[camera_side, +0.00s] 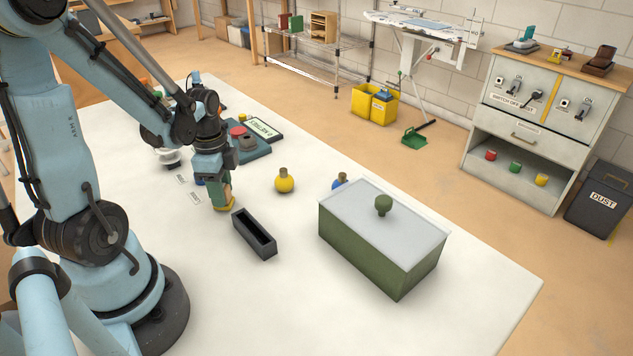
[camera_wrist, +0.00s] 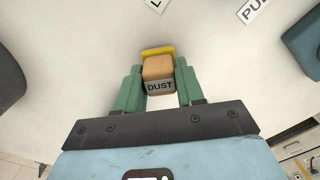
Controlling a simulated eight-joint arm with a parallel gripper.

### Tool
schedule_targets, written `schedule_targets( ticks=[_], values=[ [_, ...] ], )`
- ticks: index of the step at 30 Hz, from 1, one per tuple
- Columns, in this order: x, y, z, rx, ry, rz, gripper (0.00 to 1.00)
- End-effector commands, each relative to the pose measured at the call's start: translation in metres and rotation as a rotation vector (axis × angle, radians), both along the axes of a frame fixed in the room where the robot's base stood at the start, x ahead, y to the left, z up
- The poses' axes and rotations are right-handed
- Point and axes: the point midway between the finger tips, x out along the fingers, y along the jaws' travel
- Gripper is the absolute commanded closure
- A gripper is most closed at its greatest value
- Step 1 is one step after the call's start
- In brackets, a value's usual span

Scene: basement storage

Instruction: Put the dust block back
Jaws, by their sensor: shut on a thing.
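My gripper (camera_side: 217,190) is shut on the dust block, pointing down over the white table. In the wrist view the block (camera_wrist: 158,68) is tan with a yellow far end and a grey label reading DUST. It sits between the two green fingers of my gripper (camera_wrist: 158,78). In the side view the yellow lower end of the block (camera_side: 224,207) shows below the fingers, close to the tabletop; I cannot tell whether it touches. A narrow black open-topped holder (camera_side: 268,252) stands on the table just right of and nearer than the block. Its inside looks dark and empty.
A green box (camera_side: 360,248) with a grey knobbed lid stands right of the holder. A yellow bottle (camera_side: 284,182) is behind the holder, and a blue one (camera_side: 338,183) is partly hidden by the box. A teal tray (camera_side: 262,151) lies farther back. The front right table is clear.

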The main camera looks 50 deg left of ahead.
Motion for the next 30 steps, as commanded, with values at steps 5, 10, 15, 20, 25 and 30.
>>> schedule_targets(
  ticks=[5,10,15,20,25,30],
  values=[
    [0.000,0.000,-0.002,0.000,0.000,0.000,0.95],
    [0.000,0.000,-0.003,0.000,0.000,0.000,0.42],
    [0.000,0.000,-0.003,0.000,0.000,0.000,0.37],
    [0.000,0.000,-0.002,0.000,0.000,0.000,0.37],
    [0.000,0.000,0.005,0.000,0.000,0.000,0.37],
    [0.000,0.000,0.023,0.000,0.000,0.000,0.37]
  ],
)
